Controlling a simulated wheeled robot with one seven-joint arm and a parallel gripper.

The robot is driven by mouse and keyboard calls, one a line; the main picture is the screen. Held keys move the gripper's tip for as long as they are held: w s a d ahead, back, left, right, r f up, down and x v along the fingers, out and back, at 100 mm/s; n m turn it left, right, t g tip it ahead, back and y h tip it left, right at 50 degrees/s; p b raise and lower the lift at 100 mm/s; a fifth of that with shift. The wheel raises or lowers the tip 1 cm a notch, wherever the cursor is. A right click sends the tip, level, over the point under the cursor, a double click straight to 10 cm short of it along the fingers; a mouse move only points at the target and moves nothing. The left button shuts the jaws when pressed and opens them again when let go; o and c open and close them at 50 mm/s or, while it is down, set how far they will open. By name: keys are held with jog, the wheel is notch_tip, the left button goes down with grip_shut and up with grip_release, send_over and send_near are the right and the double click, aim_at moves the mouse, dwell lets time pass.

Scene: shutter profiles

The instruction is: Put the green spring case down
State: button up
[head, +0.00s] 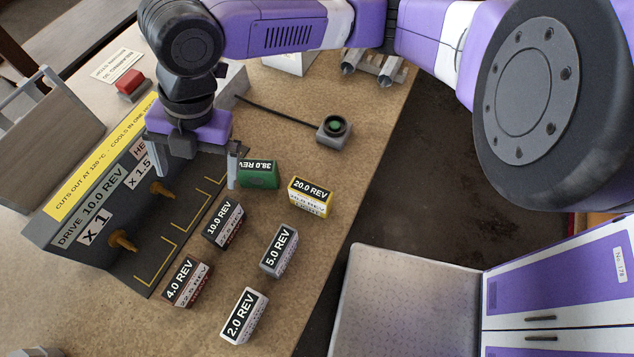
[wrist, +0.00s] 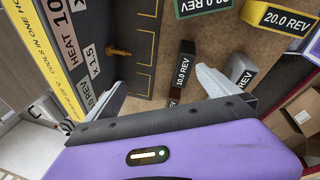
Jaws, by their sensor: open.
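The green spring case (head: 258,175), marked 38.0 REV, stands on the brown bench top beside the dark bay strip of the drive unit. Its label looks upside down in the head view. In the wrist view the green case (wrist: 203,7) is cut off by the top edge, beyond my fingertips and not between them. My gripper (head: 199,172) is open and points down over the bay strip; in the head view its right finger is close to the left end of the green case. In the wrist view the space between the fingers (wrist: 163,88) is empty.
Other cases stand close by: the yellow 20.0 REV (head: 309,198), 10.0 REV (head: 223,223), 5.0 REV (head: 279,250), 4.0 REV (head: 186,281) and 2.0 REV (head: 243,315). The drive unit (head: 70,240) has brass pegs (head: 122,240). A small grey device (head: 334,131) sits behind on a cable.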

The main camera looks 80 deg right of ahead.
jog(key=w+a+r+m+t+y, duration=0.1)
jog(key=w+a+r+t+y, duration=0.2)
jog(key=a, duration=0.5)
jog(key=w+a+r+m+t+y, duration=0.1)
jog(key=w+a+r+y, duration=0.3)
jog(key=a, duration=0.4)
jog(key=w+a+r+m+t+y, duration=0.25)
jog(key=a+r+m+t, duration=0.35)
jog(key=r+m+t, duration=0.45)
jog(key=s+d+f+m+h, duration=0.8)
jog(key=s+f+m+h, duration=0.25)
jog(key=f, duration=0.35)
jog(key=s+d+f+n, duration=0.1)
jog(key=s+d+f, duration=0.1)
jog(key=s, duration=0.5)
jog(key=s+d+f+n+g+h, duration=0.1)
jog(key=s+d, duration=0.3)
jog(key=s, duration=0.4)
jog(key=s+d+f+n+g, duration=0.1)
jog(key=s+d+f, duration=0.1)
jog(key=s, duration=0.5)
jog(key=shift+s+d+f, duration=0.15)
jog(key=shift+d+f, duration=0.15)
jog(key=shift+d, duration=0.4)
